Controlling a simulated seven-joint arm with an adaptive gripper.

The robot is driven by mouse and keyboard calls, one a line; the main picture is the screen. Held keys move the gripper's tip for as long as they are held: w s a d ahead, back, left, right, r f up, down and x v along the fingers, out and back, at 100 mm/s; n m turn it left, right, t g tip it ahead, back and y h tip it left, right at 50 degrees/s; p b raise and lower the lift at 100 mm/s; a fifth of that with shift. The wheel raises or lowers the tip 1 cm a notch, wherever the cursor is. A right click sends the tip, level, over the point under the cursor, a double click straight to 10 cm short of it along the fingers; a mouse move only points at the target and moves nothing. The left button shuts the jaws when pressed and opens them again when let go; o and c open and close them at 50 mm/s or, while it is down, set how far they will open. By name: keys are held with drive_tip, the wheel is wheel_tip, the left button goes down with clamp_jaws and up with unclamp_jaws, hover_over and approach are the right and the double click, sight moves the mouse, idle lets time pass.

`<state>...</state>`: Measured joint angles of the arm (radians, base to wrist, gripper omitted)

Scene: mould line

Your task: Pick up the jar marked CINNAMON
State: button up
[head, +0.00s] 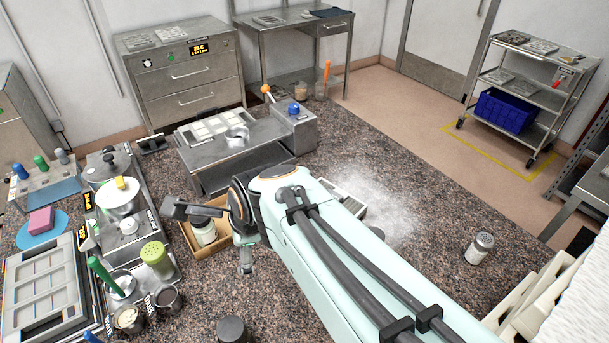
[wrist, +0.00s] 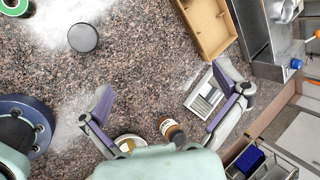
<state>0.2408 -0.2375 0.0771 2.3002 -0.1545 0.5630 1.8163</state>
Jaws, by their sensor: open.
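No CINNAMON lettering can be read in either view, so I cannot tell which jar is marked with it. In the wrist view a brown jar (wrist: 171,128) with a pale label lies or leans near my gripper's base, partly hidden by it. In the head view a white-bodied jar (head: 204,232) stands in the cardboard tray (head: 186,236), and a shaker with a grey lid (head: 479,248) stands alone at right. My gripper (wrist: 165,92) is open and empty, its fingers spread above the speckled counter.
White powder (head: 385,205) is spread on the counter. A metal press (head: 240,150) stands behind. The counter's right side is mostly clear.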

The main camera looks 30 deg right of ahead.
drive_tip(key=w+d+f+m+h, duration=0.1)
drive_tip(key=w+d+f+m, duration=0.2)
drive_tip(key=d+m, duration=0.3)
drive_tip(key=w+d+f+m, duration=0.3)
drive_tip(key=d+m, duration=0.1)
drive_tip(key=d, duration=0.4)
drive_tip(key=s+d+f+m, duration=0.2)
drive_tip(key=s+d+f, duration=0.1)
drive_tip(key=d+f, duration=0.1)
drive_tip(key=s+d+f+m+g, duration=0.1)
drive_tip(key=s+d+f+m, duration=0.1)
drive_tip(key=s+d+f, duration=0.2)
drive_tip(key=s+d+f+m, duration=0.3)
drive_tip(key=s+d+f, duration=0.1)
drive_tip(key=d, duration=0.3)
drive_tip(key=shift+d+f+g, duration=0.2)
drive_tip(key=shift+f+g, duration=0.05)
drive_tip(key=shift+g, duration=0.05)
drive_tip(key=shift+d+f, duration=0.15)
drive_tip(key=shift+f, duration=0.15)
drive_tip(key=x, duration=0.6)
drive_tip(key=shift+w+d+r, duration=0.1)
drive_tip(key=c, duration=1.3)
